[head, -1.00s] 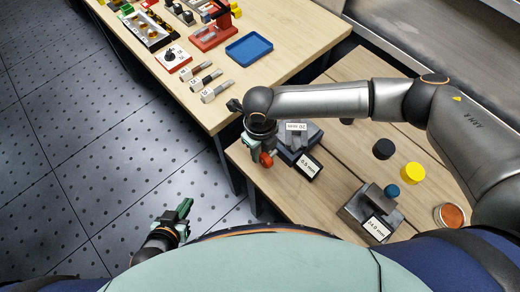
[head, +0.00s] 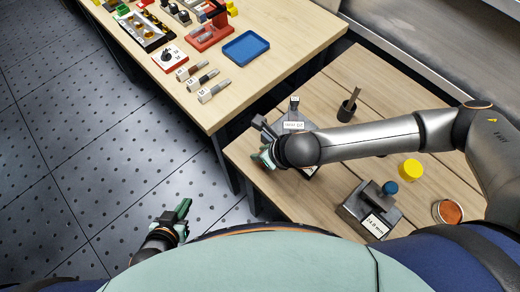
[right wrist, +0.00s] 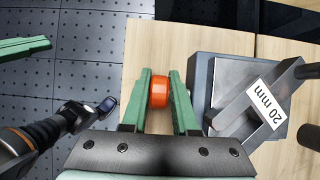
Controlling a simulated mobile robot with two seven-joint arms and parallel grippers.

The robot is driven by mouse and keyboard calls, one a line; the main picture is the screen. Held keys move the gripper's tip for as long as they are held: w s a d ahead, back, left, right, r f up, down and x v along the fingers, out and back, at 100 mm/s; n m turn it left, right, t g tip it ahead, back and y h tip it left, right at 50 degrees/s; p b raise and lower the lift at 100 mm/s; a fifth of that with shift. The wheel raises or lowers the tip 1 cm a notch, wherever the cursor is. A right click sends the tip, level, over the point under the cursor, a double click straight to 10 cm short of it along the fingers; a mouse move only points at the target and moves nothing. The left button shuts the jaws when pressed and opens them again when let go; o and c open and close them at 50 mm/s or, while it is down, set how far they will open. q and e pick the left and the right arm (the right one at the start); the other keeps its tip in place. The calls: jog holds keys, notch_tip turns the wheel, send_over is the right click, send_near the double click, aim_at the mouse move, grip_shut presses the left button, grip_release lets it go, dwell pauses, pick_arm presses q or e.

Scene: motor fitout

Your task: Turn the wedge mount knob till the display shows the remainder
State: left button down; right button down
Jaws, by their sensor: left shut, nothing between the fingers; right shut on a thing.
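The grey wedge mount (head: 292,125) with a "20 mm" label stands near the left edge of the right-hand table. It also shows in the right wrist view (right wrist: 201,75). Its orange knob (right wrist: 159,90) sits between the green fingers of my right gripper (right wrist: 159,98), which is shut on it. In the head view my right gripper (head: 263,157) is at the mount's left side and the knob is hidden. My right wrist covers the mount's display, so its reading cannot be seen. My left gripper (head: 181,215) is shut and empty over the floor.
A second grey block (head: 355,208) with a blue knob (head: 390,187) reads about 24.0 mm. A yellow cylinder (head: 411,170), a copper-coloured dish (head: 449,211) and a dark holder (head: 347,110) share this table. Another table holds a blue tray (head: 246,48) and several labelled pieces.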

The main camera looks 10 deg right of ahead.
jog(key=shift+r+t+y, duration=0.1)
jog(key=shift+t+y, duration=0.2)
jog(key=shift+t, duration=0.1)
jog(key=c, duration=0.7)
grip_release()
jog(key=shift+s, duration=0.1)
jog(key=v, duration=1.2)
jog(key=shift+d+r, duration=0.15)
jog(key=shift+r, duration=0.05)
